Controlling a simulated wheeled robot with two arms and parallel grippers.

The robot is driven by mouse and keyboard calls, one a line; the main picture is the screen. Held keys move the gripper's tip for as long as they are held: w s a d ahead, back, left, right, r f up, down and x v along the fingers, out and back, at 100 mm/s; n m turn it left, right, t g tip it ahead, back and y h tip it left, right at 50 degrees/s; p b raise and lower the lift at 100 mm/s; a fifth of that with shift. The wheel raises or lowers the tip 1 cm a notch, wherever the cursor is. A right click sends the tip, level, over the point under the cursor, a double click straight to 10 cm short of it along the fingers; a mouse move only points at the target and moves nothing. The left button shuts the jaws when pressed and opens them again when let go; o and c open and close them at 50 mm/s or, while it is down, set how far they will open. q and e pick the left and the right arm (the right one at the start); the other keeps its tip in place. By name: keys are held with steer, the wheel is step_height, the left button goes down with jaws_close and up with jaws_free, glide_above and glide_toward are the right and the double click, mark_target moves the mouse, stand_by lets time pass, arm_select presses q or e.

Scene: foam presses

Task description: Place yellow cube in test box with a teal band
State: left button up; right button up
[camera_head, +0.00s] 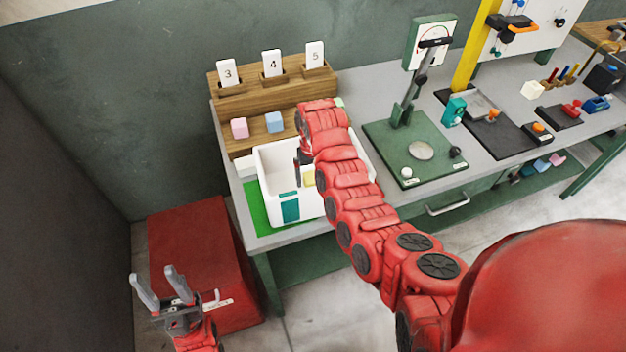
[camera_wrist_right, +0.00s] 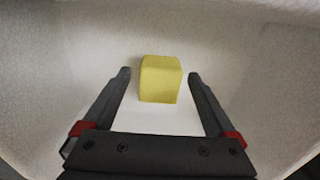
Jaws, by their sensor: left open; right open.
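The yellow cube (camera_wrist_right: 160,79) lies on the floor of a white box in the right wrist view. In the head view only part of the cube (camera_head: 309,178) shows beside my right arm. The white test box (camera_head: 268,165) stands on a green mat and has a teal band (camera_head: 291,210) on its front wall. My right gripper (camera_wrist_right: 160,75) is open inside the box, one finger on each side of the cube, with visible gaps. In the head view its fingers (camera_head: 303,168) are partly hidden by my arm. My left gripper (camera_head: 161,283) is open and empty, low at the left.
A wooden stand (camera_head: 260,88) behind the box holds number cards, a pink cube (camera_head: 239,128) and a blue cube (camera_head: 274,122). A green press (camera_head: 415,150) stands to the right on the grey table. A red cabinet (camera_head: 190,250) stands on the floor at the left.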

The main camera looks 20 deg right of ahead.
mark_target(313, 178)
steer(key=shift+w+r+b, duration=0.1)
steer(key=shift+r+b, duration=0.2)
steer(key=shift+r, duration=0.45)
step_height(313, 178, up, 9)
steer(key=p, duration=0.3)
steer(key=shift+r, duration=0.15)
